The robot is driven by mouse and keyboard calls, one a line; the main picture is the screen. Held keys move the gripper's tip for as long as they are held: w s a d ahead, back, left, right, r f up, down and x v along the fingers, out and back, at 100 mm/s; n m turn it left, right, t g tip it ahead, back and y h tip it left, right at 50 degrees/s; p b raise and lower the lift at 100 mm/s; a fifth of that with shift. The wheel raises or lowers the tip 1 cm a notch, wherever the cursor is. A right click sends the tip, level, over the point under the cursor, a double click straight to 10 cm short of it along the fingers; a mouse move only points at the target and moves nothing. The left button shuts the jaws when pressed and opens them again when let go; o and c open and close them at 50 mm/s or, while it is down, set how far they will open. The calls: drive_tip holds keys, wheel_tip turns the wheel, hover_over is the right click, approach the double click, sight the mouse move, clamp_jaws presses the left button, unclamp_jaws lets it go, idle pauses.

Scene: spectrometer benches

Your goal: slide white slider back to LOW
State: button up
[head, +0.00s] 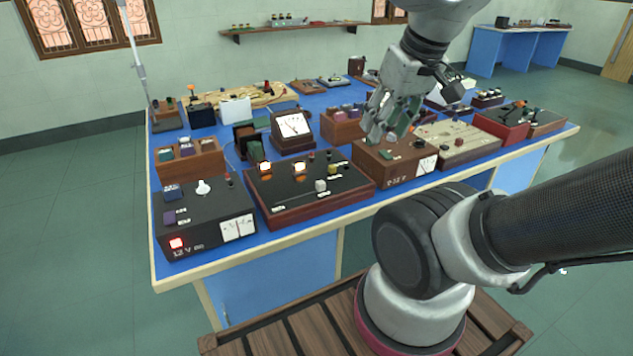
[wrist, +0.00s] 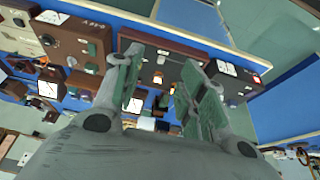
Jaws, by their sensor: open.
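The white slider (head: 320,185) is a small pale block on the front part of a black-topped panel with a dark red wooden frame (head: 310,209). A small white label lies to its left; its lettering is too small to read. The panel also carries two lit lamps, a yellowish knob and small dark and red posts. My gripper (head: 385,132) is open and empty, above the benchtop to the upper right of the panel in the head view, clear of the slider. In the wrist view its fingers (wrist: 157,84) spread with the panel (wrist: 150,48) showing between and beyond them.
A black 12 V supply box (head: 206,218) with a white knob stands left of the panel. A brown meter box (head: 396,160) stands right of it, below my gripper. A wooden meter (head: 292,129) stands behind. The blue bench (head: 345,212) has a narrow bare front strip.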

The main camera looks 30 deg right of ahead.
idle(0.5)
drive_tip(key=g, duration=0.5)
hover_over(320, 182)
drive_tip(key=f, duration=1.6)
drive_tip(key=shift+s+d+f, duration=0.1)
drive_tip(key=shift+s+f, duration=0.05)
drive_tip(key=shift+s, duration=0.2)
drive_tip(key=shift+w+f+t, duration=0.15)
drive_tip(key=shift+w+t, duration=0.15)
drive_tip(key=shift+t, duration=0.1)
wheel_tip(320, 182, down, 7)
drive_tip(key=shift+f, duration=0.15)
drive_tip(key=shift+c, duration=0.5)
clamp_jaws()
